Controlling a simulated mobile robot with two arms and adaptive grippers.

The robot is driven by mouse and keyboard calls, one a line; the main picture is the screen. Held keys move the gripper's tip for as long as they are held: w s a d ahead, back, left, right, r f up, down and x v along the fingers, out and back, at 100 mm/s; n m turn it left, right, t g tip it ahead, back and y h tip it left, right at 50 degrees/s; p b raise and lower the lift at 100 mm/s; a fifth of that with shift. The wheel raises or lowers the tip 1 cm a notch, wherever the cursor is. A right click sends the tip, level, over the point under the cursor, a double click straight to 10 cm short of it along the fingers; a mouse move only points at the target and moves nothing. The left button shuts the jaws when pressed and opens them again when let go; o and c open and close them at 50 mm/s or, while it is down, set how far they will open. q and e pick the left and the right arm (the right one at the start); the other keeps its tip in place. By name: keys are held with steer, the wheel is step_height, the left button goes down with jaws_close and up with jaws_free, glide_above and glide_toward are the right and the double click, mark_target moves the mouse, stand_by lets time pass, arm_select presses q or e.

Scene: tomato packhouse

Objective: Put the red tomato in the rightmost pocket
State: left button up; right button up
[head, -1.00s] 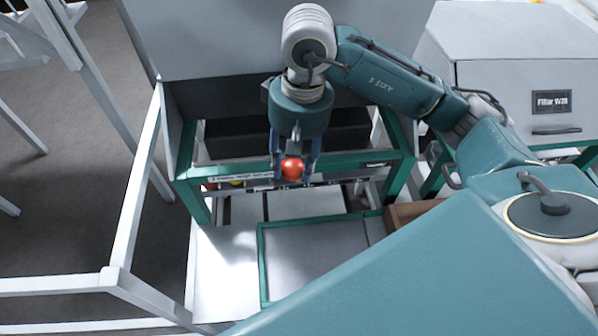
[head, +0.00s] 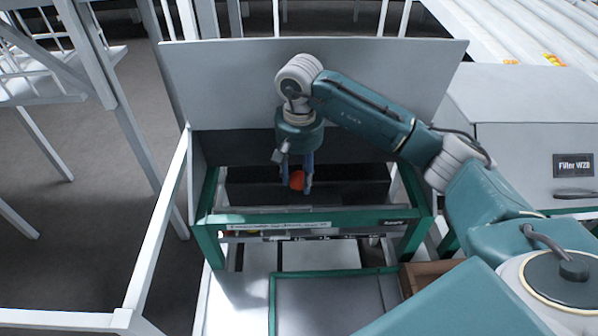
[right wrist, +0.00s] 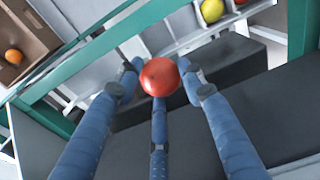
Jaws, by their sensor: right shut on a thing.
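The red tomato (head: 297,180) is held between the blue fingers of my right gripper (head: 296,187), in front of the dark inside of the green-framed stand. In the right wrist view the tomato (right wrist: 159,77) sits at the tips of the three fingers. The row of pockets (head: 300,237) runs under the stand's front rail (head: 320,217), mostly hidden by it in the head view. In the right wrist view a yellow tomato (right wrist: 211,10) sits in one pocket and a bit of red shows beside it. The rightmost pocket cannot be made out clearly. My left gripper is not in view.
A grey panel (head: 400,75) stands up behind the stand. A brown box (head: 425,277) is at front right; in the right wrist view an orange tomato (right wrist: 13,56) lies in it. A green-edged tray (head: 335,305) lies in front. A grey cabinet (head: 530,150) is at right.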

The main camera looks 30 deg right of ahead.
steer(key=shift+f+b, duration=4.75)
steer(key=shift+f, duration=1.9)
steer(key=shift+s+a, duration=0.1)
steer(key=shift+s, duration=0.1)
steer(key=o, duration=0.7)
steer(key=shift+o, duration=1)
steer(key=shift+w+f, duration=0.15)
